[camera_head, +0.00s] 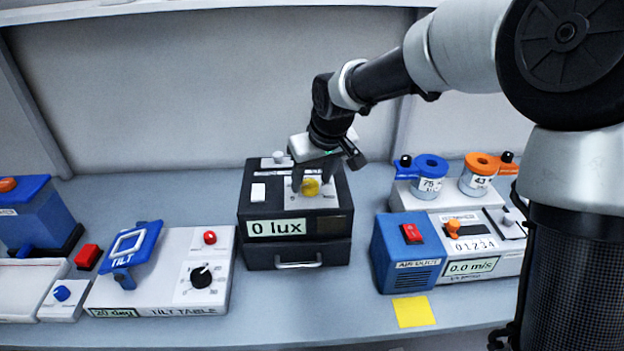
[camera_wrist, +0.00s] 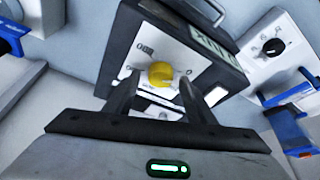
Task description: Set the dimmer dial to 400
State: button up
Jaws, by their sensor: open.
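The yellow dimmer dial (camera_head: 310,187) sits on the white top panel of a black box (camera_head: 258,190) in the middle of the bench. The box's front display (camera_head: 277,228) reads 0 lux. My gripper (camera_head: 322,172) is above the box with its fingers pointing down at the dial. In the wrist view the dial (camera_wrist: 163,74) shows just beyond the two fingertips (camera_wrist: 155,78), which are apart, with nothing held. The fingers stand near either side of the dial; I cannot tell whether they touch it. Most scale marks are too small to read.
The box also carries a grey knob (camera_head: 279,157), a white switch (camera_head: 258,192) and a drawer handle (camera_head: 298,262). The tilt table unit (camera_head: 160,270) stands left, the blue air duct unit (camera_head: 407,262) right. A yellow note (camera_head: 413,311) lies at the bench front. Bench before the box is clear.

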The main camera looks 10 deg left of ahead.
jog(key=shift+w+a+f, duration=0.1)
jog(key=shift+f, duration=0.15)
jog(key=c, duration=1)
jog(key=shift+c, duration=0.2)
jog(key=shift+f+b, duration=0.1)
jog(key=shift+b, duration=0.3)
